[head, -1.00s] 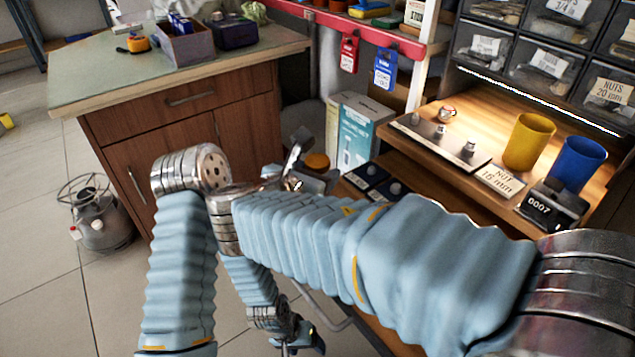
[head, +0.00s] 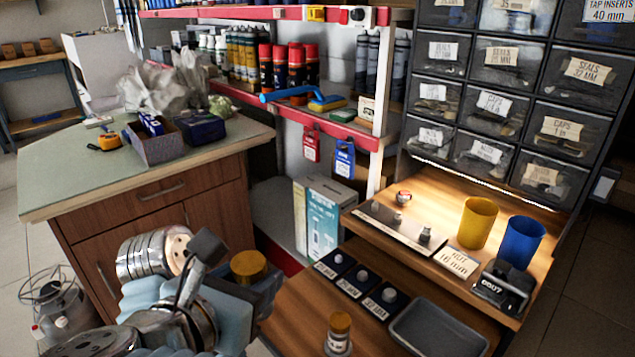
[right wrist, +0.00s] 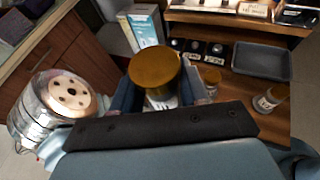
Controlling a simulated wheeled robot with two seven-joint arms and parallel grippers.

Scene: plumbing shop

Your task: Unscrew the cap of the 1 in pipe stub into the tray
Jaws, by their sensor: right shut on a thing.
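My right gripper (head: 252,282) is shut on a round brass-coloured cap (head: 248,263), low in the head view and left of the pull-out wooden top. In the right wrist view the cap (right wrist: 155,68) sits between the two fingers, with a pale, silvery part just under it. What is below that is hidden, so I cannot tell whether it stands on anything. A capped stub (head: 339,335) stands on the wooden top, its label unreadable. The wrist view shows two labelled stubs (right wrist: 212,77) (right wrist: 268,99) there. The grey tray (head: 440,329) looks empty. My left gripper is out of view.
A shelf above holds a yellow cup (head: 478,222), a blue cup (head: 521,243) and a dark numbered device (head: 503,287). The green-topped cabinet (head: 85,165) stands to the left.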

